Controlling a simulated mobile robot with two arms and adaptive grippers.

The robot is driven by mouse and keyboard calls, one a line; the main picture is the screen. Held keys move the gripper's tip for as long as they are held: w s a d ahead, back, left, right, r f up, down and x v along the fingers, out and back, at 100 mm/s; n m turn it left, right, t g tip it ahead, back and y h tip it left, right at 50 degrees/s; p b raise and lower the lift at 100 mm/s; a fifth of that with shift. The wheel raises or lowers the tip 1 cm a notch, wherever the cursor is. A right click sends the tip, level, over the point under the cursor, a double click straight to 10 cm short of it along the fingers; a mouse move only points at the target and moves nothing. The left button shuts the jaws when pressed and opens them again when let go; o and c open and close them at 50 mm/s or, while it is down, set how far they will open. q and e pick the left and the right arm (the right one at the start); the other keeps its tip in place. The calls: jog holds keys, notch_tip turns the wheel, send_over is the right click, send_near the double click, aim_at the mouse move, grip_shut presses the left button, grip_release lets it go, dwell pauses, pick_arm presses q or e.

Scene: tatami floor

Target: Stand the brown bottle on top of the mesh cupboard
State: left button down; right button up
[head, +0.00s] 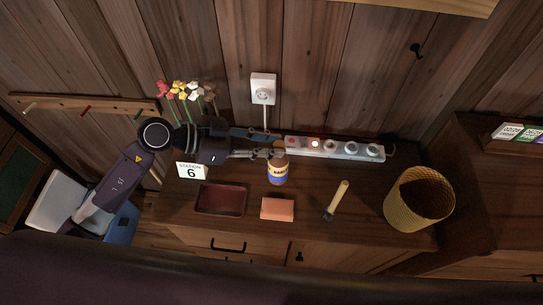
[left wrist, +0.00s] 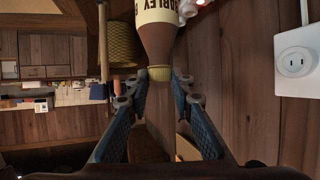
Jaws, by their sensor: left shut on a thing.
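My left gripper (head: 272,153) reaches in from the left and is shut on the bottle's neck. In the left wrist view the bottle (left wrist: 158,42) has its gold cap pointing toward the palm, between the blue fingers of the left gripper (left wrist: 160,85). I cannot identify the mesh cupboard for sure; a green panel in a wooden frame (head: 18,185) shows at the left edge. My right gripper is not in view.
A power strip (head: 350,150) lies behind the bottle. A "6" sign (head: 191,171) and flowers (head: 181,92) are at left.

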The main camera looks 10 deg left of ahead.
aim_at(278, 163)
pick_arm(q)
jog(key=shift+f, duration=2.75)
jog(key=c, duration=1.7)
grip_release()
jog(key=shift+f, duration=0.2)
